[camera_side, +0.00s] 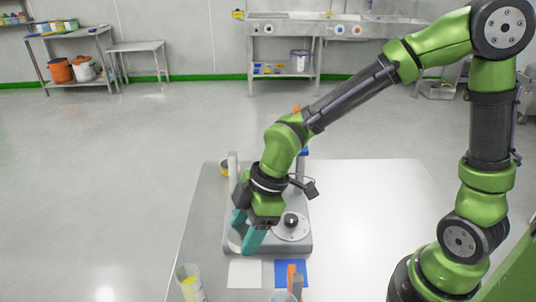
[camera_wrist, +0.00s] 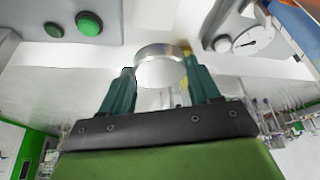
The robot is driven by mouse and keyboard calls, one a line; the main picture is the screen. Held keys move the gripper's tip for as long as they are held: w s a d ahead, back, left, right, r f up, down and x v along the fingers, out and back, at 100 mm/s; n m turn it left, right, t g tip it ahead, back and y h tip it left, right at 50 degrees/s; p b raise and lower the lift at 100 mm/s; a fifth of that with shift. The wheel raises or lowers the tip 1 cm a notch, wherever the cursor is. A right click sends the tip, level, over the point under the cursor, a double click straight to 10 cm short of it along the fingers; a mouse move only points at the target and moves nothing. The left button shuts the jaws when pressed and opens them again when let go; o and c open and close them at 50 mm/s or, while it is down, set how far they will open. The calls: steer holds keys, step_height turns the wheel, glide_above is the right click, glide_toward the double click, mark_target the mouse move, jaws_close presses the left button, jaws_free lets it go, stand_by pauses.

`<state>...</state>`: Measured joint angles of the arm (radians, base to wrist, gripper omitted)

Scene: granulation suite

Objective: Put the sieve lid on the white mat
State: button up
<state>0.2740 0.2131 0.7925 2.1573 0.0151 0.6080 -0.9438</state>
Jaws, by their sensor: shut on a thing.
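My gripper (camera_side: 244,232) points down over the left front part of a grey machine. In the wrist view its two teal fingers (camera_wrist: 162,74) are shut on the sieve lid (camera_wrist: 160,66), a round silver disc with a shiny rim. In the side view the fingers mostly hide the lid, and I cannot tell whether it touches the machine. The white mat (camera_side: 244,274) lies flat and bare on the table, just in front of the machine and nearer the camera than my gripper.
The grey machine (camera_side: 268,247) has a round dial plate with a black knob (camera_side: 291,221). A blue mat (camera_side: 280,270) lies right of the white one, with an orange-topped item before it. A clear beaker with yellow contents (camera_side: 188,283) stands front left. The table's right side (camera_side: 370,220) is clear.

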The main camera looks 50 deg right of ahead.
steer(key=shift+n, duration=0.3)
steer(key=f, duration=0.5)
steer(key=shift+a+f, duration=0.2)
steer(key=shift+f, duration=2.35)
steer(key=shift+f, duration=0.2)
steer(key=o, duration=0.8)
steer(key=shift+w+d+r, duration=0.1)
